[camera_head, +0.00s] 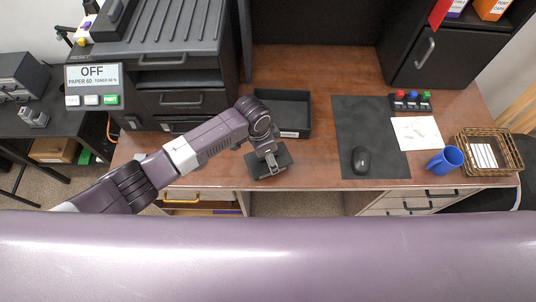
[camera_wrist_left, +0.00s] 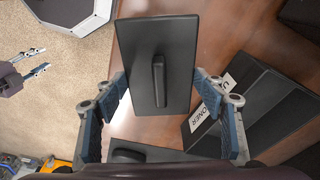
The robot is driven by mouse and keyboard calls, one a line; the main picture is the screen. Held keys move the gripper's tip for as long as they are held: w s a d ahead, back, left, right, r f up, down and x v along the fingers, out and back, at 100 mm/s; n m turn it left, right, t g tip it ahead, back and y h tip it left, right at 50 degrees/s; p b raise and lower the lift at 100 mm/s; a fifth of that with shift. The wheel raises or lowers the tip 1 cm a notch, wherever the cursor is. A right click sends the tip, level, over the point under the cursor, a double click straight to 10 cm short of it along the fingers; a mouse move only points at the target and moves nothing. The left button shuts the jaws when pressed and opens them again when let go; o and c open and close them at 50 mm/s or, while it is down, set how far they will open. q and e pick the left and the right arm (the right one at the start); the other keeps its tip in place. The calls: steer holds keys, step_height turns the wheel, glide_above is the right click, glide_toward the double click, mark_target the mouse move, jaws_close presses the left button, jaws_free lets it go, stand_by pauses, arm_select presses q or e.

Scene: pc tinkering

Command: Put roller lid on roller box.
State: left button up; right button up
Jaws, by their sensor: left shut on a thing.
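The dark rectangular lid (camera_wrist_left: 176,92) with a raised bar handle fills the middle of the left wrist view. My left gripper (camera_wrist_left: 165,95) is shut on it, with one finger at each long side. In the head view the lid (camera_head: 284,160) is at the table's front edge, under my left gripper (camera_head: 271,163). The open dark box (camera_head: 284,97) is just behind it on the table. The box's white label, partly reading "TONER", shows in the left wrist view (camera_wrist_left: 255,98). My right gripper (camera_wrist_left: 32,62) is open and empty at the left of the wrist view.
A printer (camera_head: 160,60) stands left of the box. A dark mat (camera_head: 360,120) with a black mouse (camera_head: 361,159) lies to the right, then a paper (camera_head: 416,133), blue mug (camera_head: 445,161) and wicker basket (camera_head: 487,154). A dark part (camera_wrist_left: 140,152) at the wrist view's bottom is unclear.

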arm_select(q)
steer(key=shift+f, duration=0.4)
steer(key=o, duration=0.9)
steer(key=shift+o, duration=0.2)
steer(key=o, duration=0.5)
steer(key=shift+o, duration=0.2)
